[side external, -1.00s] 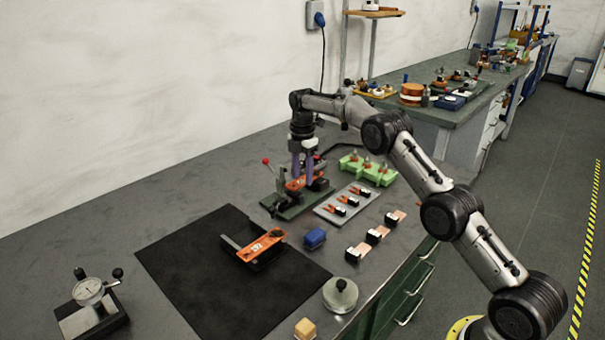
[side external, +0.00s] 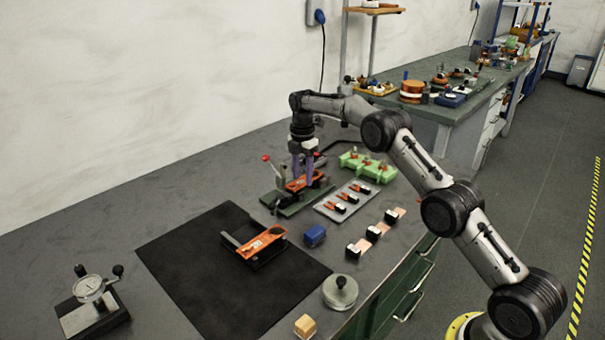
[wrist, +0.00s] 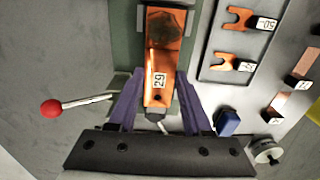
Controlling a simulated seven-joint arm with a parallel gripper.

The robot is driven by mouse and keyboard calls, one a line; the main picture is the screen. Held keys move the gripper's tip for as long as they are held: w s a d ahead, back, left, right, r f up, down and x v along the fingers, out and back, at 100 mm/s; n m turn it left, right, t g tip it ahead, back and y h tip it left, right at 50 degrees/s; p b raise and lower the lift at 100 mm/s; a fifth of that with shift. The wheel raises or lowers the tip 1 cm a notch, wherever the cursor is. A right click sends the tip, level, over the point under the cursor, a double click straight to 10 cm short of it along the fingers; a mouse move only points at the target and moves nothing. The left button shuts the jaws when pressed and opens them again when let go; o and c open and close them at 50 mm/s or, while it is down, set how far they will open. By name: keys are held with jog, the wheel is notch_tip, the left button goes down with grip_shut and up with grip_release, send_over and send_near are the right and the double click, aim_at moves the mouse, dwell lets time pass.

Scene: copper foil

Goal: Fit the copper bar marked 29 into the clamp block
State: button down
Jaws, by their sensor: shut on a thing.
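The copper bar marked 29 (wrist: 159,60) lies lengthwise between my gripper's purple fingers in the wrist view, its white label facing up. My gripper (side external: 302,178) is shut on this bar at the green-based clamp fixture (side external: 287,203), and the bar (side external: 300,183) shows orange between the fingertips in the side view. In the wrist view the fingers (wrist: 158,100) flank the bar near its label. The fixture's green base (wrist: 126,40) lies under the bar. The clamp lever with a red knob (wrist: 52,108) stands to the left. How deep the bar sits in the block is hidden.
Another labelled orange bar (side external: 262,243) rests in a dark holder on the black mat (side external: 190,270). A grey tray with forked pieces (side external: 332,213), a blue block (side external: 315,235) and a green rack (side external: 366,167) stand near the fixture. A dial gauge (side external: 92,290) sits front left.

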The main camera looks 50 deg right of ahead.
jog(key=shift+f, duration=0.5)
dwell(1.2)
jog(key=c, duration=0.7)
grip_release()
jog(key=shift+o, duration=0.2)
jog(key=shift+r, duration=0.1)
jog(key=shift+r, duration=1.4)
jog(key=o, duration=0.6)
jog(key=shift+c, duration=0.2)
